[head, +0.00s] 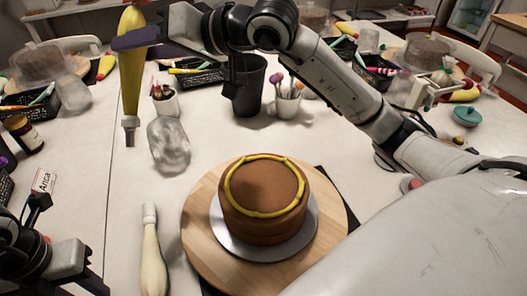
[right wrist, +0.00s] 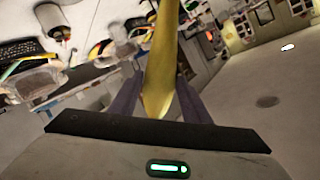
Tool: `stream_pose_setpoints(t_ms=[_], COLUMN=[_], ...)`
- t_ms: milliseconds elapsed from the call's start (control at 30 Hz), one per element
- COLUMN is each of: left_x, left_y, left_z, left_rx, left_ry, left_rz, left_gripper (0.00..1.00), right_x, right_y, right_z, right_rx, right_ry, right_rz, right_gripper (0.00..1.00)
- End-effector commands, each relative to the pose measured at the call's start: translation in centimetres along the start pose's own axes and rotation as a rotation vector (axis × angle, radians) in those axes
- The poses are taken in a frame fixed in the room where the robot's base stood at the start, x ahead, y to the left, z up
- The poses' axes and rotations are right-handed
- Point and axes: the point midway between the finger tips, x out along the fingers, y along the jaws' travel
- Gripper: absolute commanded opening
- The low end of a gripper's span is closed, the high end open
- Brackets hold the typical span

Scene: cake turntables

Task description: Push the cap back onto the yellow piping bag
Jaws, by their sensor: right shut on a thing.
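The yellow piping bag (head: 131,85) hangs upright, tip down, at the upper left of the head view. My right gripper (head: 136,38) is shut on its upper part. In the right wrist view the yellow bag (right wrist: 163,60) runs between the two fingers (right wrist: 160,100). A grey piece (head: 130,124) sits at the bag's lower end; I cannot tell whether it is the cap or the bare nozzle. No separate loose cap is clear to me. My left gripper (head: 38,208) is at the lower left, away from the bag; its jaw opening is unclear.
A brown cake with a yellow ring (head: 263,190) stands on a wooden turntable (head: 200,225). A pale piping bag with a white end (head: 152,260) lies left of it. A clear glass (head: 168,147), a white pot (head: 166,104), a black cup (head: 247,95) and a tool cup (head: 286,104) stand behind.

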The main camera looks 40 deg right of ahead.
Motion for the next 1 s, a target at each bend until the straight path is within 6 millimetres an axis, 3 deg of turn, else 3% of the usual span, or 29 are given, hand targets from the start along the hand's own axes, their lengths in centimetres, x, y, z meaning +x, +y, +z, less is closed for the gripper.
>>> stream_pose_setpoints(t_ms=[33,100,300,667,867,1000], left_x=[1.5,2.6,4.7,5.0,5.0,5.0], left_y=[0.0,0.0,0.0,0.0,0.0,0.0], left_z=[0.0,0.0,0.0,0.0,0.0,0.0], left_rx=[0.001,0.001,0.001,0.001,0.001,0.001], left_ry=[0.000,0.000,-0.001,-0.001,-0.001,-0.001], left_rz=[0.000,-0.001,-0.001,-0.001,-0.001,-0.001], left_gripper=[0.41,0.41,0.41,0.41,0.11,0.07], right_x=[0.3,0.6,1.0,1.1,1.1,1.1], right_y=[0.8,1.4,2.5,2.6,2.6,2.6], right_z=[1.0,1.7,3.1,3.3,3.3,3.3], right_rx=[-0.001,-0.001,-0.001,-0.001,-0.001,-0.001], right_ry=[0.002,0.003,0.003,0.003,0.003,0.003], right_rz=[-0.002,-0.002,-0.002,-0.002,-0.002,-0.002], right_gripper=[0.35,0.35,0.35,0.35,0.35,0.35])
